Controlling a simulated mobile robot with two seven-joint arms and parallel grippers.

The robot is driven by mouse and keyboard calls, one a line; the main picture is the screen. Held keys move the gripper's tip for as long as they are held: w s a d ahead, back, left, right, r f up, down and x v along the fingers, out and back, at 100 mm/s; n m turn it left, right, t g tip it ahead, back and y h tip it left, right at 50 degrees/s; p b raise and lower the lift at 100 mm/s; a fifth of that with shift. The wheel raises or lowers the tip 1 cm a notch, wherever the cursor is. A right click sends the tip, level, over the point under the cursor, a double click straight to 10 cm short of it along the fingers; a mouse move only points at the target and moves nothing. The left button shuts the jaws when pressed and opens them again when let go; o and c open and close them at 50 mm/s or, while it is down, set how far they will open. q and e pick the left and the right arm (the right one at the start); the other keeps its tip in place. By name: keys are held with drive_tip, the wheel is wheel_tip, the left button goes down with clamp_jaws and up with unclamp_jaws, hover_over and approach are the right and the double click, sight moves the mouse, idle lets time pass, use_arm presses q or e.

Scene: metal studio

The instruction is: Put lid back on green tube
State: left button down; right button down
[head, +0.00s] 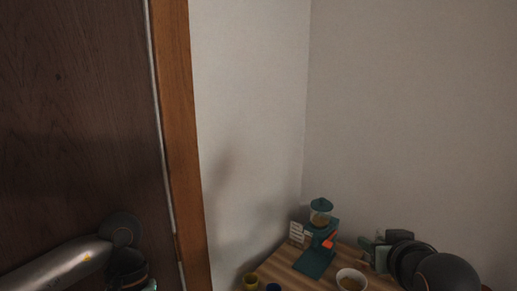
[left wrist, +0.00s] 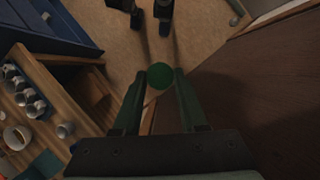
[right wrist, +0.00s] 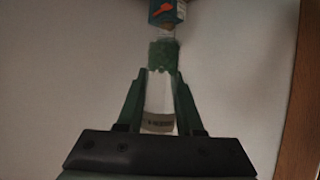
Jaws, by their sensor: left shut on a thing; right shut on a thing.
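My right gripper (right wrist: 162,80) is shut on the tube, a pale body (right wrist: 158,100) with a printed label and a green, rough-looking end (right wrist: 163,55) pointing away past the fingertips. In the head view the right gripper (head: 377,244) is at the lower right, above the wooden counter; the tube is hard to make out there. My left gripper (left wrist: 160,80) is shut on a round green piece (left wrist: 160,75), seen face-on, that looks like the lid. The left arm shows at the lower left of the head view, its fingertips out of sight. The lid and tube are apart.
A dark wooden door (head: 75,110) is close by the left arm. Several cups sit left in the left wrist view.

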use_arm(q)
drive_tip(key=m+y, duration=0.1)
drive_tip(key=m, duration=0.2)
drive_tip(key=shift+w+d, duration=0.1)
use_arm(e)
drive_tip(key=shift+n+y, duration=0.3)
drive_tip(key=shift+y, duration=0.1)
drive_tip(key=s+a, duration=0.1)
drive_tip(key=s, duration=0.1)
drive_tip(key=s+a+r, duration=0.1)
drive_tip(key=shift+s+a+r, duration=0.1)
drive_tip(key=shift+s+a, duration=0.25)
drive_tip(key=shift+s, duration=0.05)
drive_tip(key=s+a+f+n+g+y, duration=0.1)
drive_tip(key=s+a+f+n+y, duration=0.2)
drive_tip(key=a+f, duration=0.3)
drive_tip(key=s+a+f+n+g+y, duration=0.2)
drive_tip(key=s+a+f+n+y, duration=0.2)
drive_tip(key=a, duration=0.4)
wheel_tip(320, 180, down, 3)
drive_tip(key=shift+a+r+n+y, duration=0.15)
drive_tip(key=shift+a+n+y, duration=0.15)
drive_tip(key=shift+n+y, duration=0.15)
drive_tip(key=shift+s, duration=0.1)
